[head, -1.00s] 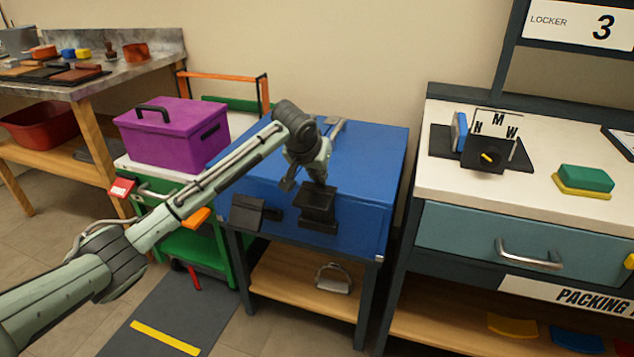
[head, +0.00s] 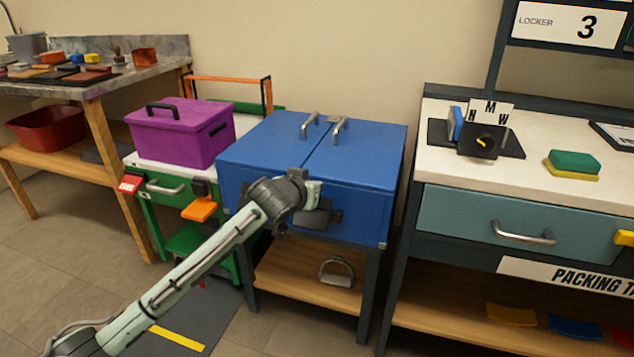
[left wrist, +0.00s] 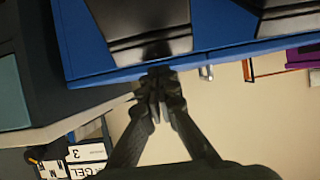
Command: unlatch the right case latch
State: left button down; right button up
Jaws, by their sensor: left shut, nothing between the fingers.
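The blue case (head: 360,170) stands on a dark-legged stand, with dark latch parts on its front. A dark latch plate (head: 312,217) shows just past my left arm's end in the head view; I take it for the right latch. The left wrist view is upside down and shows two dark latch plates on the blue front, the nearer one (left wrist: 140,25) above my fingers. My left gripper (left wrist: 156,92) is shut and empty, its tips close to that plate's edge; contact cannot be told. My right gripper is out of view.
A purple box (head: 180,135) on a green cart stands left of the case. A white-topped packing table (head: 455,165) with a drawer stands close on the right. A metal stirrup (head: 337,272) lies on the shelf below. Two metal handles (head: 340,130) stand on the case top.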

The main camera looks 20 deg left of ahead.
pick_arm(q)
jog(key=shift+s+f+t+b, duration=0.35)
jog(key=shift+s+f+t, duration=0.15)
jog(key=shift+s+t, duration=0.2)
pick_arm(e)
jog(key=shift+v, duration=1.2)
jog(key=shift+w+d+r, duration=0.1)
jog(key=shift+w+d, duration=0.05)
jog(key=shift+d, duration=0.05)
pick_arm(q)
jog(key=shift+r, duration=0.2)
jog(key=w+r+p, duration=0.2)
jog(key=r+p, duration=0.1)
jog(key=shift+w+r+p, duration=0.1)
jog(key=shift+w+p, duration=0.1)
jog(key=shift+p, duration=0.15)
jog(key=v, duration=0.9)
jog(key=shift+s+r, duration=0.2)
jog(key=shift+s, duration=0.05)
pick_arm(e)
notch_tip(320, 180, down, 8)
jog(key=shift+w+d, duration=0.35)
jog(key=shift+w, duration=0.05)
